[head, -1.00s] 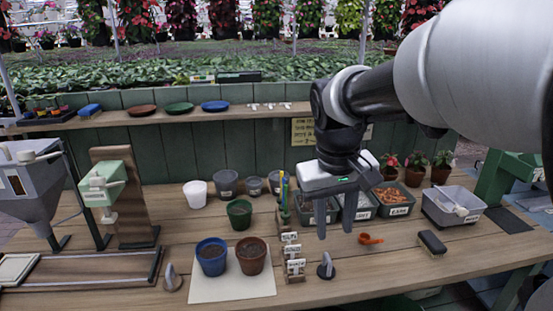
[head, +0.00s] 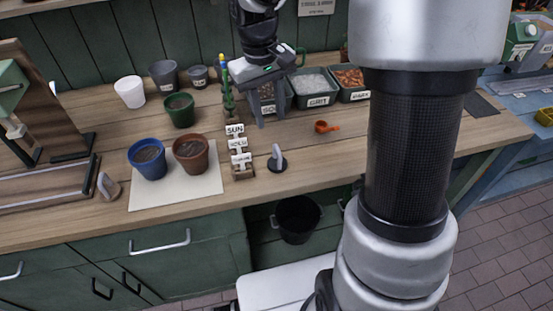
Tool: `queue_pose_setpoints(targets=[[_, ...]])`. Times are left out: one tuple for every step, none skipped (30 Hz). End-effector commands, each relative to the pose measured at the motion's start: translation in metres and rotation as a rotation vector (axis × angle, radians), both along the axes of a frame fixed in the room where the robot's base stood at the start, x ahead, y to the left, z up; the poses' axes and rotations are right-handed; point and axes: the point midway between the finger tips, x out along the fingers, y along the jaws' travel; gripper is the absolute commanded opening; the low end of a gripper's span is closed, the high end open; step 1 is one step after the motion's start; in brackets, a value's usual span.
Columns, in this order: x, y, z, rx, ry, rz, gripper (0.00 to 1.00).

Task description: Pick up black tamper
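The black tamper (head: 278,164) stands upright on the wooden bench (head: 310,165), near its front edge. It has a round black base and a grey upright handle. My gripper (head: 270,114) points down over the bench, behind the tamper and apart from it. Its two fingers are spread with nothing seen between them. A similar tool with a wood-coloured base and grey handle (head: 107,186) stands farther left, by the pale mat.
Label blocks (head: 239,152) stand just left of the tamper. A blue pot (head: 148,158) and a brown pot (head: 191,153) sit on a pale mat (head: 175,192). An orange scoop (head: 326,127) lies to the right. Labelled bins (head: 313,89) stand behind. Bench around the tamper's right is clear.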

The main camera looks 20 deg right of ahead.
Motion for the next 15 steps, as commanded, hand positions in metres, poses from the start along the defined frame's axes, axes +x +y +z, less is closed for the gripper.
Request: queue_pose_setpoints(targets=[[-0.001, -0.001, -0.015, 0.001, 0.004, 0.0, 0.33], [-0.001, -0.002, -0.021, 0.001, 0.004, 0.0, 0.33], [-0.001, -0.003, -0.029, 0.001, 0.004, 0.0, 0.33], [0.0, -0.003, -0.035, 0.001, 0.003, 0.0, 0.33], [0.0, -0.003, -0.04, 0.0, 0.003, 0.0, 0.33], [0.0, -0.004, -0.046, 0.001, 0.002, 0.0, 0.33], [0.0, -0.005, -0.05, 0.001, 0.002, 0.0, 0.33], [0.0, -0.005, -0.053, 0.001, 0.002, 0.0, 0.33], [0.001, -0.005, -0.057, 0.001, 0.001, 0.0, 0.33], [0.001, -0.005, -0.059, 0.001, 0.0, 0.0, 0.33], [0.001, -0.006, -0.06, 0.001, 0.0, 0.0, 0.33], [0.001, -0.006, -0.062, 0.001, 0.0, 0.0, 0.33], [0.001, -0.006, -0.063, 0.001, 0.0, 0.0, 0.33], [0.0, -0.006, -0.065, 0.001, 0.001, 0.0, 0.33], [-0.001, -0.007, -0.069, 0.001, 0.001, 0.0, 0.33]])
